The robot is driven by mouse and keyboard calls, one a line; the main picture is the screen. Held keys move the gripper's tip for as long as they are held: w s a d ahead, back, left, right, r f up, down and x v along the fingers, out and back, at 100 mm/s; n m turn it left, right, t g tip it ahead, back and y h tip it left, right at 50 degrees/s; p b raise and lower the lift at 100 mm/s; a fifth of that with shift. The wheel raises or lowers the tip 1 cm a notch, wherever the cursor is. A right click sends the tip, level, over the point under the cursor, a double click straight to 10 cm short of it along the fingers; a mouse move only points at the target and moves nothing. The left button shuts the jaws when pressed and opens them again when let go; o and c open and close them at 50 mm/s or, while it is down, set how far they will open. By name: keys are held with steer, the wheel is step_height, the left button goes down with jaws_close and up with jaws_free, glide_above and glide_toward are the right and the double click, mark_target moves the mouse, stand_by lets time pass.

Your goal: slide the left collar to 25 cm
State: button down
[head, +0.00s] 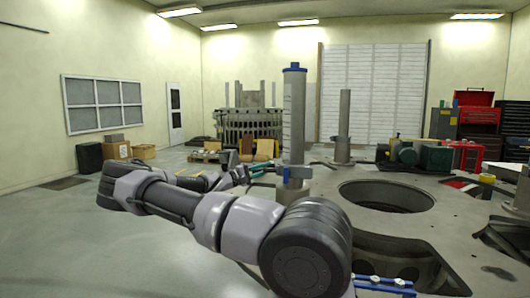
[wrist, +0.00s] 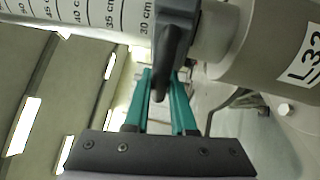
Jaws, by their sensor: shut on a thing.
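The left post (head: 294,115) stands upright on the turret plate (head: 345,225), with a blue cap and a printed scale. The collar (head: 297,172) sits low on this post, just above its thicker grey base. In the wrist view the collar (wrist: 181,22) looks dark and covers the scale just past the 30 cm mark, on the base side. Its exact reading is hidden. A dark handle hangs from it between the teal fingers. My gripper (head: 268,168) is shut on this handle; the fingers also show in the wrist view (wrist: 160,92).
A second, plain grey post (head: 344,120) stands on the plate to the right. The plate has a large round hole (head: 388,196). Open floor lies to the left.

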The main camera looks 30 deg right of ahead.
step_height(320, 180, down, 6)
steer(key=shift+r, duration=0.1)
steer(key=shift+a, duration=0.1)
steer(key=c, duration=0.8)
jaws_free()
steer(key=shift+o, duration=0.2)
steer(key=a+f, duration=0.1)
steer(key=a, duration=0.9)
steer(key=shift+w+a+f, duration=0.25)
steer(key=shift+a+f, duration=0.05)
steer(key=shift+f, duration=0.1)
